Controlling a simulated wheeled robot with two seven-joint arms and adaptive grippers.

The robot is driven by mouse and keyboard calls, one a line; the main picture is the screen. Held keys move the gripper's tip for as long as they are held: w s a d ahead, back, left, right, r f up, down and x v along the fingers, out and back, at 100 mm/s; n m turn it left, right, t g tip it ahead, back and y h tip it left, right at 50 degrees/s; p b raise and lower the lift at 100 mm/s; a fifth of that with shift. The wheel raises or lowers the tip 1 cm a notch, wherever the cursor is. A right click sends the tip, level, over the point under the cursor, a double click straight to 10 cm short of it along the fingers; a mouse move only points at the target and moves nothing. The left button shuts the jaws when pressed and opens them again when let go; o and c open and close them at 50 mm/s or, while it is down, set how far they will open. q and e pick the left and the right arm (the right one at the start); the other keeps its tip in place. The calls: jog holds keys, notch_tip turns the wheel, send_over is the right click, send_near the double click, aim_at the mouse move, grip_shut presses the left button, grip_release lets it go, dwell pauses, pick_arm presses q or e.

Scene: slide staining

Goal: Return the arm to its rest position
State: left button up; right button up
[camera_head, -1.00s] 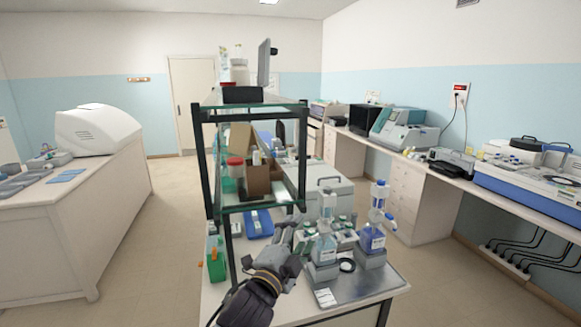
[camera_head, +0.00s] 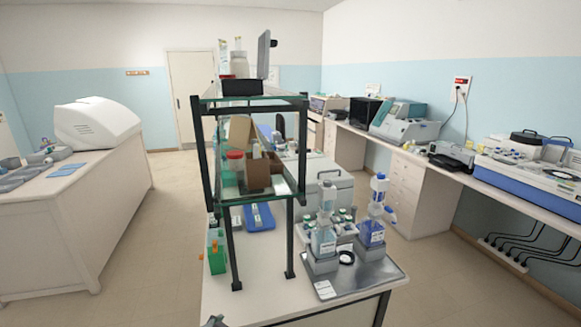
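Only a small dark tip, which looks like part of my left gripper (camera_head: 215,321), shows at the bottom edge of the head view, by the front left of the bench (camera_head: 250,290). The rest of that arm is out of the picture, and I cannot tell whether the gripper is open or shut. My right gripper is not in view.
A dark-framed glass shelf (camera_head: 250,100) rises from the bench and holds a cardboard box (camera_head: 258,174). A blue slide tray (camera_head: 259,217) lies behind. The bench front is clear.

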pick_arm(q)
jog(key=s+a+f+n+g+y, duration=0.1)
jog(key=s+a+f+n+g, duration=0.2)
jog(key=s, duration=0.4)
jog(key=s+a+f+n+g, duration=0.1)
jog(key=s+a+f+g, duration=0.1)
jog(key=s+a+f, duration=0.3)
jog(key=s+d+f+g+b, duration=0.1)
jog(key=s+f, duration=0.1)
jog(key=f, duration=1.5)
jog(key=s+f+g, duration=0.1)
jog(key=s+f, duration=0.1)
jog(key=f, duration=1.4)
jog(key=s+a+f+b, duration=0.1)
jog(key=s+a+f, duration=0.1)
jog(key=s+f, duration=0.9)
jog(key=s+a+f, duration=0.1)
jog(key=s+f, duration=1)
jog(key=shift+s+a+f+g+b, duration=0.15)
jog(key=shift+s+a+g+b, duration=0.15)
jog(key=shift+a+g+b, duration=0.1)
jog(key=shift+d, duration=0.1)
